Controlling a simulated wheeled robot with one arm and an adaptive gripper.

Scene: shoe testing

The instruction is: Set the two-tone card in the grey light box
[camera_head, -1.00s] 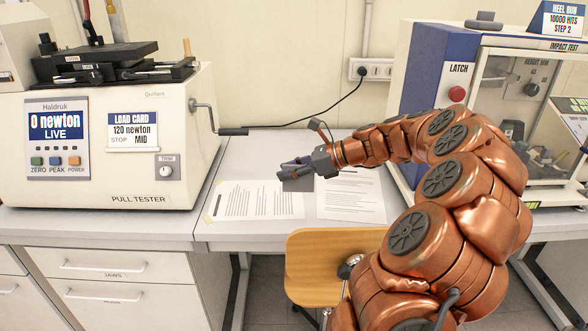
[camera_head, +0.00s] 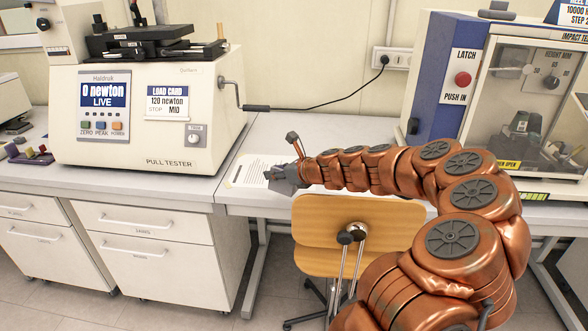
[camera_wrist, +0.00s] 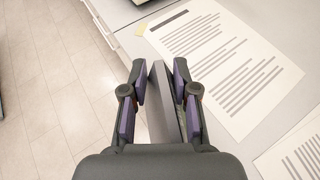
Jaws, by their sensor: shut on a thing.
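My gripper (camera_head: 272,176) is held out near the front edge of the middle bench, by the printed sheets. In the wrist view its fingers (camera_wrist: 157,85) are closed in from both sides on a thin, flat grey card (camera_wrist: 160,110). The card is seen nearly edge-on, with a darker and a lighter grey part; its lower end is hidden by the gripper body. In the head view the card cannot be told clearly from the grey gripper. I do not see a grey light box in either view.
Printed sheets (camera_wrist: 215,65) lie on the bench. A wooden chair (camera_head: 322,257) stands before it, close under my arm. The pull tester (camera_head: 140,125), with its crank handle sticking out, is at left. The impact tester (camera_head: 525,110) is at right. Small coloured things (camera_head: 28,153) lie far left.

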